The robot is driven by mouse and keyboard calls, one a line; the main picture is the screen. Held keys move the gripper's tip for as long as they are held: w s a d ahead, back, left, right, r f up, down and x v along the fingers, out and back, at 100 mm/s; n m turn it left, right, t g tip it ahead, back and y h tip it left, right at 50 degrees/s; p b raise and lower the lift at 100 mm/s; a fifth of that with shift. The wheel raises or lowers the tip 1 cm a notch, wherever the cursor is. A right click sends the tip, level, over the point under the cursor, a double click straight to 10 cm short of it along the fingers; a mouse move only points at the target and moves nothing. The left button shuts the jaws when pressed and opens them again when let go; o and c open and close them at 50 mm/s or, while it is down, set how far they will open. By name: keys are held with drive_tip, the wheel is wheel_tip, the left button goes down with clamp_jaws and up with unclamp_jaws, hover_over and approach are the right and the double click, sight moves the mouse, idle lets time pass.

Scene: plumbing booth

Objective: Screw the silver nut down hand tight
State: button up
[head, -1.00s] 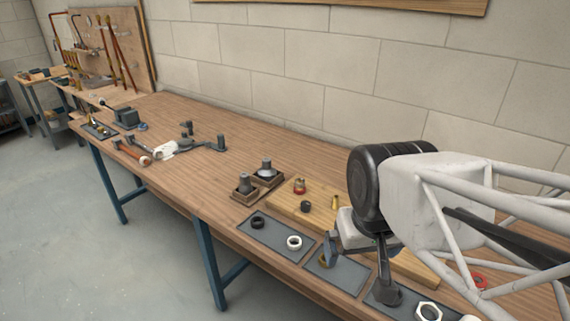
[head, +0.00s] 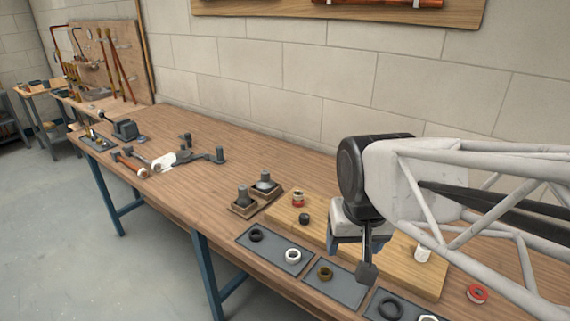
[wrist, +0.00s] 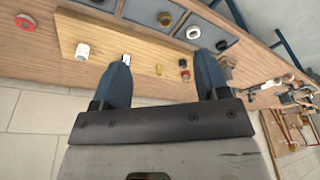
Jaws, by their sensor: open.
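My gripper (head: 355,258) is open and empty above the wooden board (head: 285,218). In the wrist view its blue fingers (wrist: 162,62) point down at the board. A small silver-white piece (wrist: 125,58) stands at the left fingertip, partly hidden by it; I cannot tell whether it is the silver nut on a fitting. In the head view the silver nut (head: 428,318) in the right tray is mostly cut off by the bottom edge.
Trays along the front edge hold a black ring (head: 255,236), a white nut (head: 293,256), a brass nut (head: 325,273) and a dark ring (head: 390,309). A white cylinder (head: 423,252) stands on the board. A red ring (head: 478,293) lies right of it. Two small boxes (head: 244,207) stand left.

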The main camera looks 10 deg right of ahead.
drive_tip(key=w+m, duration=0.4)
drive_tip(key=w, duration=0.9)
drive_tip(key=m+g, duration=0.2)
drive_tip(key=m, duration=0.7)
hover_over(301, 193)
wheel_tip(301, 193, down, 13)
drive_tip(key=shift+w, duration=0.1)
drive_tip(key=shift+f, duration=0.15)
drive_tip(key=shift+f, duration=3.8)
drive_tip(key=shift+c, duration=0.3)
